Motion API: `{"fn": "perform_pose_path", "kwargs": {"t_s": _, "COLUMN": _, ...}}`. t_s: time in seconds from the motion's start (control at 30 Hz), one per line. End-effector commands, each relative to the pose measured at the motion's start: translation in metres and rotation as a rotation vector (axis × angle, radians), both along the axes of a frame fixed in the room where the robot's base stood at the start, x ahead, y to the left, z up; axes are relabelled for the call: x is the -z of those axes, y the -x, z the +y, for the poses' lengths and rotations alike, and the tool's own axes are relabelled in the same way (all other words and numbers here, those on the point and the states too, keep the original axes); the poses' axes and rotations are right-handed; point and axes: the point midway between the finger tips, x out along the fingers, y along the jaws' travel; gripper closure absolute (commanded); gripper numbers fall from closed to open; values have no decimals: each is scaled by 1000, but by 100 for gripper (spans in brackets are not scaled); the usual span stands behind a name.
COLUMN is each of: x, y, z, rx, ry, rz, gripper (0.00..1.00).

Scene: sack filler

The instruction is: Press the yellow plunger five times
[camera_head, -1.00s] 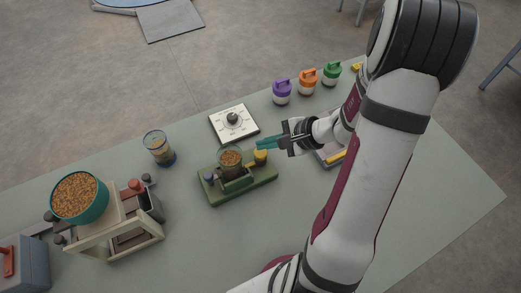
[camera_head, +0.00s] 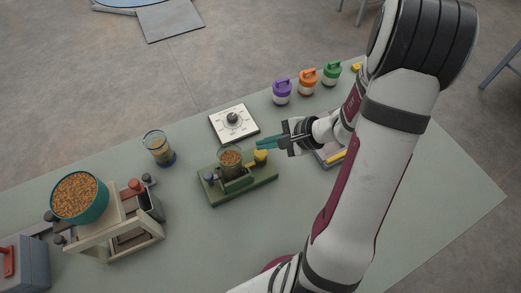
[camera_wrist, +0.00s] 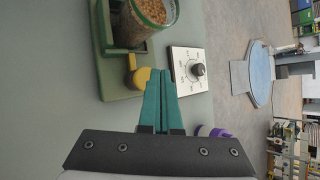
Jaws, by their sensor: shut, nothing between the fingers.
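The yellow plunger (camera_head: 261,156) stands at the right end of a green machine base (camera_head: 243,192), beside a clear cup of grain (camera_head: 230,158). In the wrist view the plunger (camera_wrist: 138,78) shows just left of my fingertips, partly covered by them. My gripper (camera_head: 259,143) is shut with nothing between its teal fingers. In the head view its tips are just above and behind the plunger. In the wrist view the fingertips (camera_wrist: 160,72) overlap the plunger's edge. I cannot tell whether they touch it.
A white dial panel (camera_head: 234,123) lies behind the machine. A glass jar (camera_head: 159,148) and a frame with a teal grain bowl (camera_head: 80,210) stand to the left. Purple (camera_head: 282,92), orange (camera_head: 308,82) and green (camera_head: 331,72) lidded containers stand at the back.

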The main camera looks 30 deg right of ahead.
Motion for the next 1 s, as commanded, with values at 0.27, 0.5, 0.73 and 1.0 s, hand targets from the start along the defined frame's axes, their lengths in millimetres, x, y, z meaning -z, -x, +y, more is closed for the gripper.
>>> {"fn": "perform_pose_path", "kwargs": {"t_s": 0.27, "x": 0, "y": 0, "z": 0, "rx": 0, "ry": 0, "rz": 0, "gripper": 100}}
{"fn": "perform_pose_path", "kwargs": {"t_s": 0.5, "x": 1, "y": 0, "z": 0, "rx": 0, "ry": 0, "rz": 0, "gripper": 100}}
{"fn": "perform_pose_path", "kwargs": {"t_s": 0.73, "x": 8, "y": 0, "z": 0, "rx": 0, "ry": -1, "rz": 1, "gripper": 100}}
{"fn": "perform_pose_path", "kwargs": {"t_s": 1.0, "x": 8, "y": 0, "z": 0, "rx": 0, "ry": 0, "rz": 0, "gripper": 100}}
